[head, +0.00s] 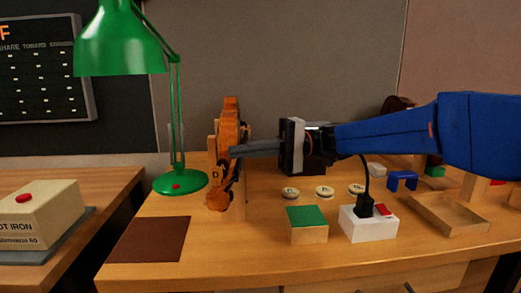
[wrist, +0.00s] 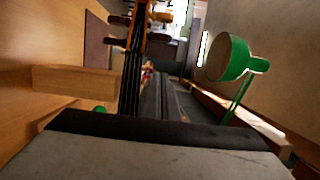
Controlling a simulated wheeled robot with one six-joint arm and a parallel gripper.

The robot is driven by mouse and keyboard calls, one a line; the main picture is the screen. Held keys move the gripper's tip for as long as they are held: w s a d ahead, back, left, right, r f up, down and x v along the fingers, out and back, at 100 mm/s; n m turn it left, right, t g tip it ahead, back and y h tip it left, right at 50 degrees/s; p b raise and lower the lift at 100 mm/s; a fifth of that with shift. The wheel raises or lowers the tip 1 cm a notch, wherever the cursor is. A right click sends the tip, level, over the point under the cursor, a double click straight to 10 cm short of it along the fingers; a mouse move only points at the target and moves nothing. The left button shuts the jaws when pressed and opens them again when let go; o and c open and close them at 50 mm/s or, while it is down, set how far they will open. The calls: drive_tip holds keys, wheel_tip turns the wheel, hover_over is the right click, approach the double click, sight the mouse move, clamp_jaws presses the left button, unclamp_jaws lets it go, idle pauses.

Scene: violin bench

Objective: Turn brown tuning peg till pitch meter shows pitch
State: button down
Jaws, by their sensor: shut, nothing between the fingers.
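The orange-brown violin head (head: 229,115) with its scroll stands upright at the middle of the bench, and pegs show along its side. A letter mark is near one brown peg (head: 213,173), but I cannot tell for sure which peg is the task's. In the wrist view dark pegs (wrist: 119,20) stick out left of the strings (wrist: 133,72). My gripper (head: 233,152) is shut and empty, its tips at the violin head in the head view; whether they touch it I cannot tell. I cannot identify the pitch meter for certain.
A green lamp (head: 120,40) stands behind left. A green-topped block (head: 306,223), a white box with a black plug (head: 368,224), a wooden tray (head: 447,213) and several round lettered discs (head: 324,191) lie on the right. A brown mat (head: 150,239) lies at the front left.

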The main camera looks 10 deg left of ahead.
sight(232, 172)
drive_tip(key=s, duration=0.1)
drive_tip(key=s+a, duration=0.1)
drive_tip(key=s, duration=0.1)
drive_tip(key=shift+s+d, duration=0.15)
drive_tip(key=shift+s, duration=0.8)
drive_tip(key=shift+s+a, duration=0.2)
drive_tip(key=shift+a, duration=0.05)
drive_tip(key=shift+w, duration=0.15)
